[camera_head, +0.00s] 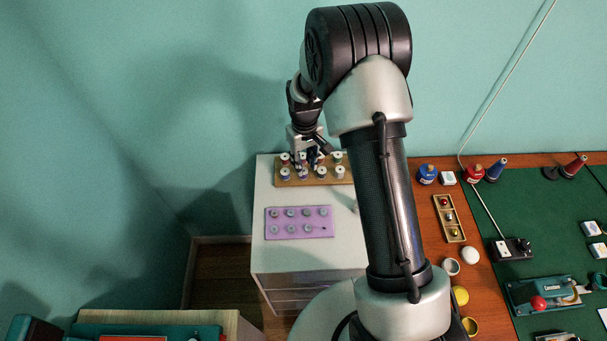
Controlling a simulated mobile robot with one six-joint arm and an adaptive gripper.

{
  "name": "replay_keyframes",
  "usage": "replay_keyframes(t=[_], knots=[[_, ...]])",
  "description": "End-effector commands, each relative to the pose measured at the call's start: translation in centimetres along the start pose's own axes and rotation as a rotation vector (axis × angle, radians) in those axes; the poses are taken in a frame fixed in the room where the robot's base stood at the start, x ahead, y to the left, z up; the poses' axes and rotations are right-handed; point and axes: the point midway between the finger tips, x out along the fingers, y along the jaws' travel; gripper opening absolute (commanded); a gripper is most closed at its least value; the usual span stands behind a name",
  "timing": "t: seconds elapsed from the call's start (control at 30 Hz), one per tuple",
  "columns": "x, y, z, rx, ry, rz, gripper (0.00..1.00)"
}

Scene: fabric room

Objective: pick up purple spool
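A wooden spool rack (330,181) stands at the back of the white cabinet and holds several small upright spools in two rows. A purplish spool (303,174) appears in its front row, second from the left; its colour is hard to make out at this size. My gripper (309,163) points down over the left half of the rack, close to the spools, and covers part of the back row. The fingers are small and dark, so their opening and any contact with a spool cannot be made out.
A lilac tray (299,236) with several round pieces lies in front of the rack on the white cabinet (262,196). My arm hides the cabinet's right side. To the right, a wooden desk with a green mat (540,215) carries bottles, cones and small boxes.

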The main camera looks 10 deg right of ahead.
Motion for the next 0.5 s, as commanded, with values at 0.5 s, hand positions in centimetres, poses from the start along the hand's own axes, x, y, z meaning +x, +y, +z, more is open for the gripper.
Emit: replay_keyframes(t=[0.5], knots=[[4.6,-0.1,0.0,0.0,0.0,0.0,0.28]])
